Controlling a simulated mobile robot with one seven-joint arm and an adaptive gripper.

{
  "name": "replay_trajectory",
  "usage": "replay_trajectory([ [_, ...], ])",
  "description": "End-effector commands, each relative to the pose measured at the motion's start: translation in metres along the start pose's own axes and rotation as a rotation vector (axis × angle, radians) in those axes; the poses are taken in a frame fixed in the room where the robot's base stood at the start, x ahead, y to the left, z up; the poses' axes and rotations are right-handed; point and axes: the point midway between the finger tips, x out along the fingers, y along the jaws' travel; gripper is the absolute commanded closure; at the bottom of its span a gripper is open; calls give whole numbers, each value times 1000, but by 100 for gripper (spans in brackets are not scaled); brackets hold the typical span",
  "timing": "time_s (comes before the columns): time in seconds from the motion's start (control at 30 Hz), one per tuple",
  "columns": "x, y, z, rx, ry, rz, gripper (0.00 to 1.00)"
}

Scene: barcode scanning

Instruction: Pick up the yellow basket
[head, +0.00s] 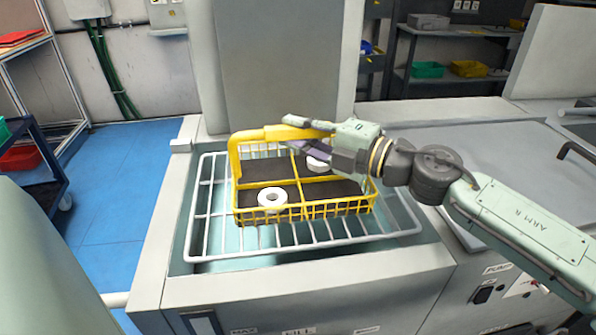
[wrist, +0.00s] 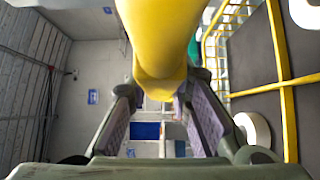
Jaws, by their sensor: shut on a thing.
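The yellow basket (head: 290,213) sits on a white wire rack in the middle of the head view. It has a dark bottom, yellow dividers and a thick yellow handle (head: 250,137) arching above it. Two white rings lie in it, one at the front left (head: 271,198) and one at the back right (head: 317,163), partly hidden by my gripper. My gripper (head: 291,134) reaches in from the right and is shut on the handle's top bar. In the wrist view, the handle (wrist: 162,45) runs between the two fingers (wrist: 162,112), and the basket's inside shows at the right.
The white wire rack (head: 212,239) spans an open basin in a grey machine (head: 150,270). A tall grey panel (head: 280,60) stands right behind the basket. Blue floor (head: 110,190) is free at the left. Shelves with green and yellow bins (head: 468,68) stand at the back right.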

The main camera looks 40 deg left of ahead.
Motion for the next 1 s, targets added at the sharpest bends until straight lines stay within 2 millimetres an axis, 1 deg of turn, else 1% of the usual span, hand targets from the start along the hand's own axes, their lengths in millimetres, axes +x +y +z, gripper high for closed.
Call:
replay_trajectory([
  [0.4, 0, 5, 0, 0, -1, 2, 100],
  [0.87, 0, 35, 0, -1, -2, 2, 100],
  [1.0, -4, 37, -9, -1, -1, 2, 100],
])
